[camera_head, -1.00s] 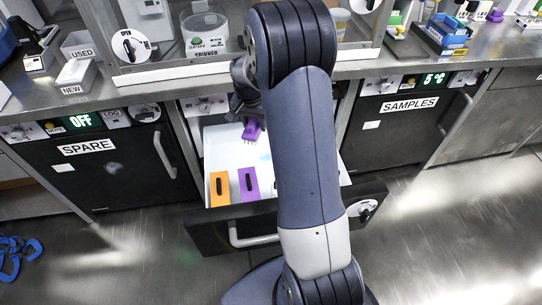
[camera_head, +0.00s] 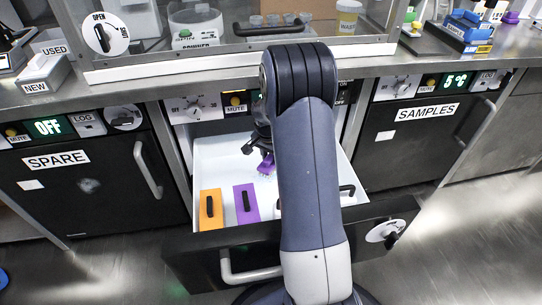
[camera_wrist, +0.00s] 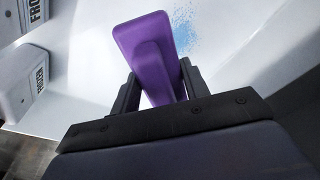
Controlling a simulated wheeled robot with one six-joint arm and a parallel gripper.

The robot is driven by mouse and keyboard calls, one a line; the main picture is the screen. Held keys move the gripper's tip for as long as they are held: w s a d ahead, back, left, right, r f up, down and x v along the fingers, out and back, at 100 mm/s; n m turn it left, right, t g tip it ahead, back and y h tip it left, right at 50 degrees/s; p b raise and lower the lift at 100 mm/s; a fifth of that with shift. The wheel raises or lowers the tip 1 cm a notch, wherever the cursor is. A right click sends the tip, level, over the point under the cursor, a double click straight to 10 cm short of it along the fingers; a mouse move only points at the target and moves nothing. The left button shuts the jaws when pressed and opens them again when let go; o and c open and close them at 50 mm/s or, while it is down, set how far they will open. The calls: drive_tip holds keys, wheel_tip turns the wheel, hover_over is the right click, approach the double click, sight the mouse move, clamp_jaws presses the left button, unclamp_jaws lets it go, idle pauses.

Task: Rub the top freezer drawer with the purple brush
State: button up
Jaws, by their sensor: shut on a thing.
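The freezer drawer (camera_head: 222,157) is pulled open below the counter, with a white floor and a black front. My gripper (camera_head: 262,148) is inside the drawer area and shut on the purple brush (camera_head: 266,164). In the wrist view the brush (camera_wrist: 148,50) stands between the two fingers of my gripper (camera_wrist: 157,88). A patch of blue specks (camera_wrist: 186,28) lies on the white surface just beyond the brush. Whether the bristles touch the drawer floor is hidden. My arm covers the right part of the drawer.
The counter edge (camera_head: 230,78) overhangs the drawer's back.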

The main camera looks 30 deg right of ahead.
drive_tip(key=shift+f+b, duration=2.1)
drive_tip(key=shift+f, duration=0.85)
drive_tip(key=shift+f+b, duration=0.65)
drive_tip(key=shift+f, duration=0.3)
